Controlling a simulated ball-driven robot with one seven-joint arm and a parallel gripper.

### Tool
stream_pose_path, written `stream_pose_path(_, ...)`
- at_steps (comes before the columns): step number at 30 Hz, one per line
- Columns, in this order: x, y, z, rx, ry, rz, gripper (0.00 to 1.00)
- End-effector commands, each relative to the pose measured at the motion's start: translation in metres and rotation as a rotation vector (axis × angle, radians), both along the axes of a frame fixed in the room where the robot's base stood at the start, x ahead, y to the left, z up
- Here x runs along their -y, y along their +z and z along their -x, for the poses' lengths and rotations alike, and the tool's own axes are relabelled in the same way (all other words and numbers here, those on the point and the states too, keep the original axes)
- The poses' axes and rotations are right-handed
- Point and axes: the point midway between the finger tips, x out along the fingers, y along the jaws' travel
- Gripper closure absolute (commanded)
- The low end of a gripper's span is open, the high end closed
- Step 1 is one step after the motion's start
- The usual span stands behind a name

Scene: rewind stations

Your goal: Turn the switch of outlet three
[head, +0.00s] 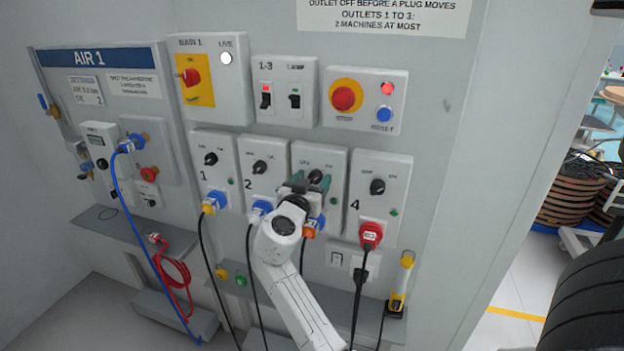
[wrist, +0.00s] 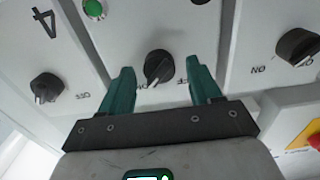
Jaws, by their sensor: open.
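The switch of outlet three is a black rotary knob (wrist: 158,66) on a pale box, and it shows in the wrist view between my two teal fingers. My gripper (wrist: 162,86) is open, with one finger on each side of the knob; I cannot tell whether they touch it. The knob's pale mark sits at its lower left edge, near partly hidden lettering. In the head view, my gripper (head: 304,185) is in front of the outlet three box (head: 325,155). It hides that box's number, while the knob (head: 315,177) shows just above.
Outlet two's knob (head: 260,167) and outlet four's knob (head: 377,187) stand close on either side. Plugs with hanging cables sit below, including a red plug (head: 370,234) at outlet four. A red emergency button (head: 343,98) is above right.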

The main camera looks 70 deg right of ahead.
Motion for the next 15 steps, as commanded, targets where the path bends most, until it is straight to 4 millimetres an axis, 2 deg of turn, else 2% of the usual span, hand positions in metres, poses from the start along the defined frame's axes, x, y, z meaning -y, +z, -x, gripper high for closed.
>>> stream_pose_path(7,0.0003,-0.0001,-0.0001,0.0,0.0,0.0,0.38)
stream_pose_path(15,0.0001,0.0,-0.0001,0.0,0.0,0.0,0.64)
